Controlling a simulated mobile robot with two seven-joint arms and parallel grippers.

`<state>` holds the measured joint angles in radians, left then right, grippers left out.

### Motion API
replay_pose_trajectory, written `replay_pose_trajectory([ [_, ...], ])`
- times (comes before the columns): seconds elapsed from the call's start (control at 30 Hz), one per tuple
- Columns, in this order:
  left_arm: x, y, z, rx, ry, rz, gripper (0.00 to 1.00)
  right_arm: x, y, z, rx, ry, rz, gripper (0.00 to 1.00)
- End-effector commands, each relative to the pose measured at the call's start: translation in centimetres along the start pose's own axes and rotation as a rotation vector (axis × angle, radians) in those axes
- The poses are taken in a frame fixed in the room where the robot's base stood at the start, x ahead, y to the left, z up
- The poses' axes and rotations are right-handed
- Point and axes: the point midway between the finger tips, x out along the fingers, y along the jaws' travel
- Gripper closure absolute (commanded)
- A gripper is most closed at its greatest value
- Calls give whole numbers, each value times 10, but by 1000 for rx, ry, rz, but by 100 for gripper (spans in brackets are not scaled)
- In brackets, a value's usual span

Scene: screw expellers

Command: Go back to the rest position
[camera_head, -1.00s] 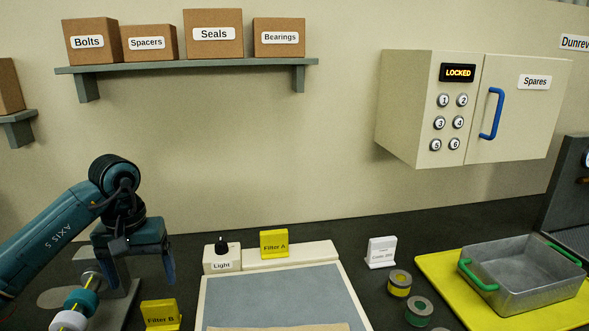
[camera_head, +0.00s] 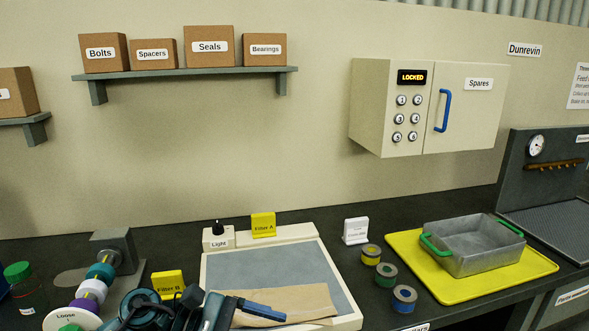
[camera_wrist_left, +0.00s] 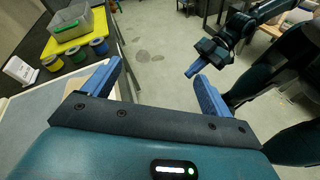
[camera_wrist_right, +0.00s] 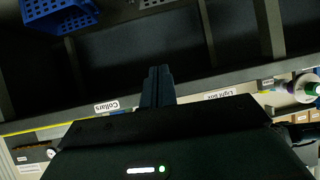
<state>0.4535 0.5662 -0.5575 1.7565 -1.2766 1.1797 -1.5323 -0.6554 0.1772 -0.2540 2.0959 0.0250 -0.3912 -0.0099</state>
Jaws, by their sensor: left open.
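My left gripper (camera_head: 262,312) is low over the front of the light box (camera_head: 275,268), with its blue fingers pointing right. In the left wrist view its fingers (camera_wrist_left: 155,85) are wide apart with nothing between them. My right gripper is not in the head view. It shows in the left wrist view (camera_wrist_left: 196,68), off the bench's edge above the floor. In the right wrist view its two fingers (camera_wrist_right: 158,85) lie together with nothing seen between them, in front of the bench's dark underside.
Left of the light box are a spindle of coloured rings (camera_head: 97,283) and a yellow Filter B sign (camera_head: 168,283). To the right are several collars (camera_head: 385,275) and a yellow mat (camera_head: 450,290) bearing a metal tray (camera_head: 475,250). A locked Spares cabinet (camera_head: 465,115) hangs above.

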Motion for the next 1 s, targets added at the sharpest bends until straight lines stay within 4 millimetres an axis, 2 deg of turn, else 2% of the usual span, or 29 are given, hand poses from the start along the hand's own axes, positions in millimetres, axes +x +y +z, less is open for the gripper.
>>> replay_pose_trajectory([
  [0.03,13,-2,16,-214,-154,103,15,-2,0,0,0,-6,2,100],
  [0.1,16,5,30,-544,-372,244,15,-2,1,2,1,-15,4,100],
  [0.17,10,11,32,-847,-562,349,15,-3,2,5,1,-25,5,100],
  [0.2,4,13,28,-1054,-690,412,15,-3,2,6,2,-30,6,100],
  [0.27,-9,12,11,-1372,-887,500,15,-5,2,8,5,-37,8,100],
  [0.33,-24,1,-19,-1747,-1128,592,15,-7,1,8,10,-43,9,100],
  [0.37,-29,-8,-35,-1905,-1235,630,15,-7,1,9,12,-45,10,100],
  [0.4,-35,-25,-57,-2112,-1381,679,15,-8,1,9,15,-49,11,100],
  [0.47,-39,-56,-88,-2395,-1601,744,15,-9,1,9,18,-53,12,100],
  [0.5,-40,-78,-104,2490,1692,-766,15,-9,1,10,19,-55,13,100],
  [0.6,-36,-128,-131,2142,1525,-651,15,-10,2,12,20,-63,17,100],
  [0.73,-28,-173,-146,1864,1397,-570,15,-9,4,15,20,-70,20,100],
  [0.83,-25,-189,-150,1768,1351,-546,15,-9,5,14,19,-69,23,100],
  [1.0,-24,-192,-151,1755,1345,-542,15,-9,5,14,19,-69,23,100],
])
